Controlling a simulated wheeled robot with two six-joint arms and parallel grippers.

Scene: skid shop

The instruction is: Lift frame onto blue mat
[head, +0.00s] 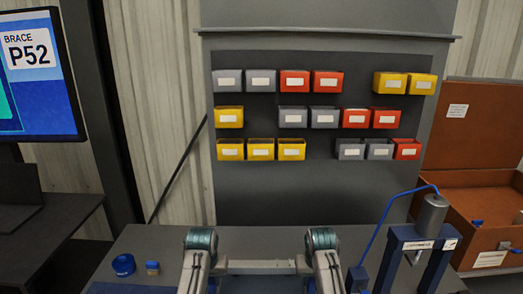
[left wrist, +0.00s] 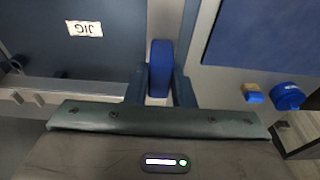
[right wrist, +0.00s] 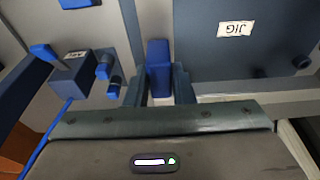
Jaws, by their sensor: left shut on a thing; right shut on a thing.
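The grey frame (head: 262,267) shows as a bar between my two forearms at the bottom of the head view; most of it is out of sight there. My left gripper (left wrist: 160,85) is shut on a blue grip (left wrist: 160,60) at one end of the frame. My right gripper (right wrist: 159,85) is shut on a similar blue grip (right wrist: 158,58) at the other end. The dark blue jig plate (left wrist: 60,40), labelled JIG, lies beside the left gripper and shows also in the right wrist view (right wrist: 270,60). The blue mat (left wrist: 265,35) is to the right in the left wrist view.
A blue tape roll (head: 123,265) and a small blue-and-tan block (head: 152,267) lie left on the bench. A dark blue press stand (head: 415,245) with a blue hose is at right. A brown case (head: 480,225) stands behind it. Bins (head: 295,82) hang on the back panel.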

